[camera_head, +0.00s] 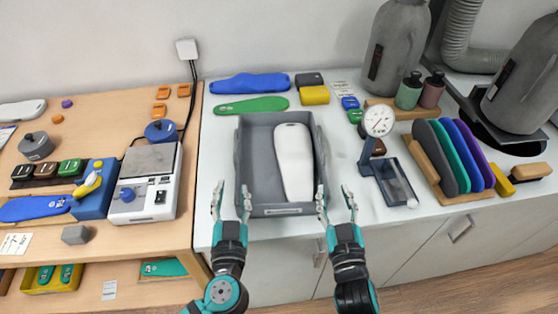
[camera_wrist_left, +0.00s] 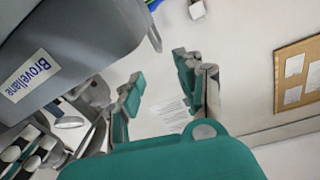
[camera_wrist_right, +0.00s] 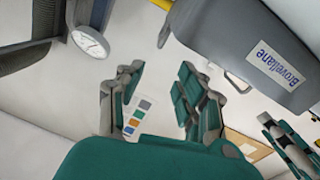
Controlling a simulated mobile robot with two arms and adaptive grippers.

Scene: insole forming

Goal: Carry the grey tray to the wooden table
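The grey tray (camera_head: 260,170) sits on the white counter (camera_head: 215,130), with a long white last-like piece (camera_head: 294,160) lying in it. The wooden table (camera_head: 110,120) stands to the left of the counter. My left gripper (camera_head: 231,190) is open at the tray's front left corner, and my right gripper (camera_head: 334,190) is open at its front right corner. Both wrist views show the fingers of the left (camera_wrist_left: 158,85) and right (camera_wrist_right: 155,85) grippers apart with nothing between them. A grey labelled wall, apparently the tray's, is beside them. I cannot tell whether fingers touch it.
A dial gauge (camera_head: 378,122) stands close to the tray's right. A green insole (camera_head: 250,105) and blue insole (camera_head: 250,83) lie behind it. On the wooden table, a white scale-like device (camera_head: 145,185) stands near the right edge. A blue block (camera_head: 95,190) stands beside it.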

